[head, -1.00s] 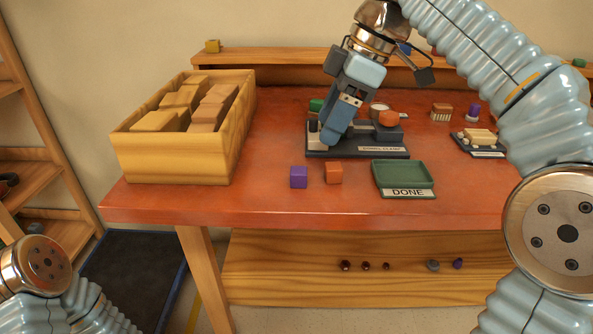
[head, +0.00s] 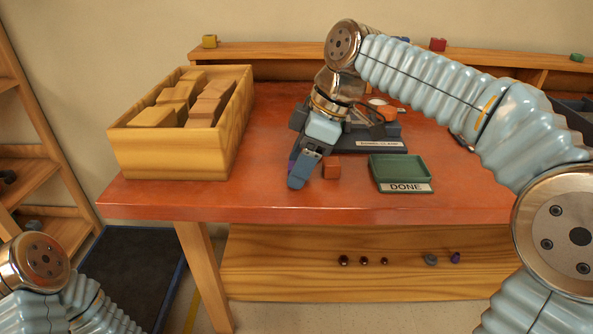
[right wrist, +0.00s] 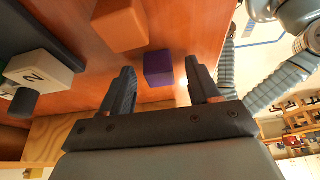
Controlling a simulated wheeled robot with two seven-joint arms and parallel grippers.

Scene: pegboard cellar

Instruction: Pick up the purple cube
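The purple cube (right wrist: 158,68) sits on the red-orange tabletop in the right wrist view. It lies between the lines of my right gripper's two fingers, near their tips, with a gap on each side. My right gripper (right wrist: 160,75) is open and empty. In the head view the right gripper (head: 297,180) points down near the table's front edge and hides nearly all of the purple cube. My left arm shows at the lower left of the head view, but its gripper is out of view.
An orange cube (head: 332,167) stands close right of the right gripper. Right of it is a green DONE tray (head: 401,186). A dark clamp stand (head: 380,148) is behind. A wooden crate (head: 170,165) of blocks stands left. The table between crate and gripper is clear.

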